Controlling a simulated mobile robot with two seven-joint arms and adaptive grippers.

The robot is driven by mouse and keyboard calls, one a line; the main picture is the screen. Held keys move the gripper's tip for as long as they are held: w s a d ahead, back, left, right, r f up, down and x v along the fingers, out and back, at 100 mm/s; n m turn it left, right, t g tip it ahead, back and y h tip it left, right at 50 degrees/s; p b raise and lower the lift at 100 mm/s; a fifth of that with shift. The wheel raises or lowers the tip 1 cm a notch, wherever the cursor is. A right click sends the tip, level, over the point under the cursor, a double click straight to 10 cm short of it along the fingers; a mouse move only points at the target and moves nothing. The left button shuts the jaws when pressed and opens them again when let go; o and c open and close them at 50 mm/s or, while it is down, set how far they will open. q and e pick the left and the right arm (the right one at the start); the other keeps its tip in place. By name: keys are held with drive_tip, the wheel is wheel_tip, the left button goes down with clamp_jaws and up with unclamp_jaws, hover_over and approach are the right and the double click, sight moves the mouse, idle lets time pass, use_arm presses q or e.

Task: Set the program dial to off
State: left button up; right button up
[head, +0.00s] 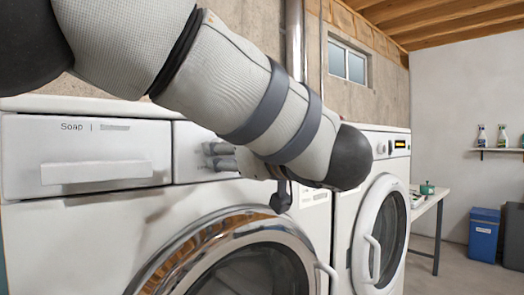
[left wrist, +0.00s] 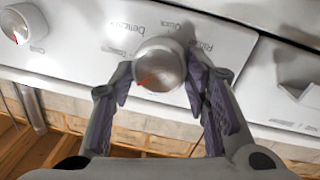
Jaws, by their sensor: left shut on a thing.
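The program dial (left wrist: 160,65) is a round silver knob with a red mark, on the white panel of the near washer. In the left wrist view, which is turned over, labels reading "Delicates", "Quick" and "Rinse" sit around it; I see no readable off label. The red mark points to the lower left in that view. My left gripper (left wrist: 161,78) is shut on the dial, one purple-padded finger on each side. In the head view the left gripper (head: 214,157) is at the washer's panel, and the dial is hidden behind it and my arm. My right gripper is not in view.
A second knob (left wrist: 22,22) with a red mark is on the same panel. The soap drawer (head: 85,155) is left of the gripper. The washer's round door (head: 240,265) is below. A second machine (head: 372,215) stands to the right, then a table (head: 432,197) and blue bin (head: 484,235).

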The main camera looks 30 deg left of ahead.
use_arm(q)
drive_tip(key=shift+f+n+y, duration=0.1)
drive_tip(key=shift+n+y, duration=0.1)
drive_tip(key=shift+n, duration=1.95)
drive_tip(key=shift+f+n+y, duration=0.1)
drive_tip(key=shift+n+y, duration=0.1)
drive_tip(key=shift+n, duration=1.95)
drive_tip(key=o, duration=1.2)
drive_tip(key=shift+c, duration=0.2)
